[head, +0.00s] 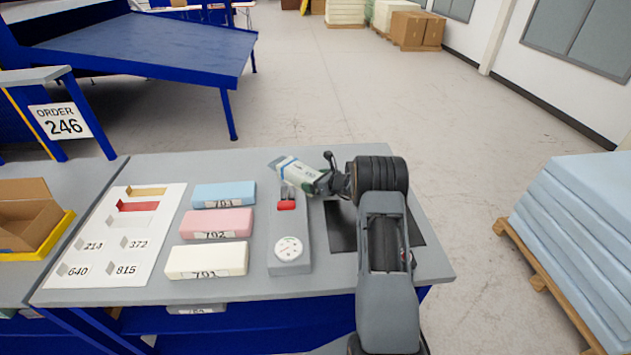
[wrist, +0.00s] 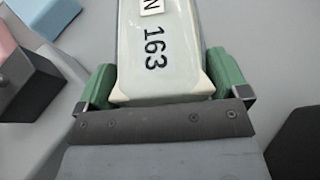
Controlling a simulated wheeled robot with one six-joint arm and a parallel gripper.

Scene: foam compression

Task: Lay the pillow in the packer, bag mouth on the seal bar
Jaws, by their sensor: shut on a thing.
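I cannot tell for sure whether this is the packer, and no seal bar is clearly visible.
Blue, pink and cream foam blocks (head: 217,223) lie left of the grey unit, beside a white board (head: 118,240) with numbered slots. A dark flat plate (head: 341,228) is partly hidden by my arm. An open carton (head: 28,215) stands far left. Bare tabletop (head: 230,162) shows at the back.

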